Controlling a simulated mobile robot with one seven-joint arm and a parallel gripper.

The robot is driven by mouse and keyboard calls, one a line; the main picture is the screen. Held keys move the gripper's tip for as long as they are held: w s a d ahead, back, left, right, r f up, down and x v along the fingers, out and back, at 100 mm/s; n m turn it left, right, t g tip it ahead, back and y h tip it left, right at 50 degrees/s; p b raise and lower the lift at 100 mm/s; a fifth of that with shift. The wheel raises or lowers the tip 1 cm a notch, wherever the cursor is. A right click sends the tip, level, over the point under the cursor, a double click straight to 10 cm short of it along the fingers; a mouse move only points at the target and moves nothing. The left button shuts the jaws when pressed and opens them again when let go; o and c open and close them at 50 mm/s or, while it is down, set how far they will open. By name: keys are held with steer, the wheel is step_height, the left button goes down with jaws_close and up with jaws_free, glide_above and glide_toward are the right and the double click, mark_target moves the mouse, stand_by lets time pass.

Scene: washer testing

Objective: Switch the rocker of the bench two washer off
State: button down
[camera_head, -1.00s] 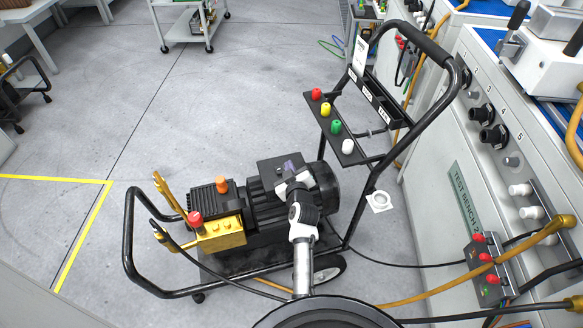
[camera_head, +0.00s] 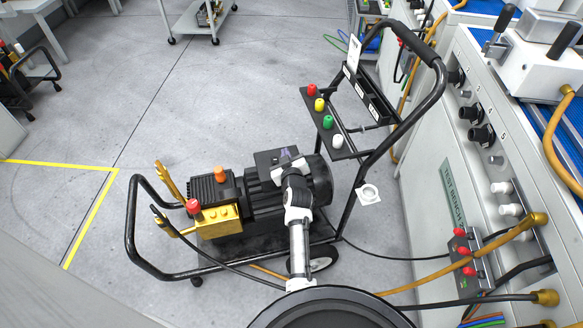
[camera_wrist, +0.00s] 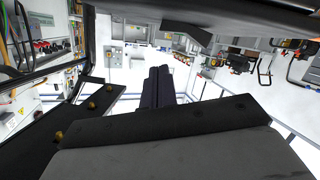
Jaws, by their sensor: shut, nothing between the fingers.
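The bench two washer is a black motor and pump (camera_head: 258,192) with a yellow-gold pump head (camera_head: 218,219), on a black wheeled trolley (camera_head: 129,228). It stands left of the bench marked TEST BENCH 2 (camera_head: 452,190). My arm reaches over the motor in the head view, and its end hides part of the top. I cannot make out the fingers there. In the wrist view my gripper (camera_wrist: 158,70) shows as two dark fingers pressed together, shut and empty. I cannot clearly identify the rocker in either view.
A trolley panel (camera_head: 338,142) carries red, yellow, green and white knobs. The black handle (camera_head: 415,45) rises beside the bench. Hoses and cables (camera_head: 430,268) run from the bench toward the trolley. A box with red buttons (camera_head: 465,258) sits by the bench. Floor at left is open.

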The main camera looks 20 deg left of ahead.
steer(key=r+b+v, duration=0.1)
steer(key=v, duration=0.9)
steer(key=shift+w+d+b, duration=0.15)
steer(key=shift+d+b, duration=0.15)
steer(key=shift+b, duration=0.1)
steer(key=shift+r, duration=0.1)
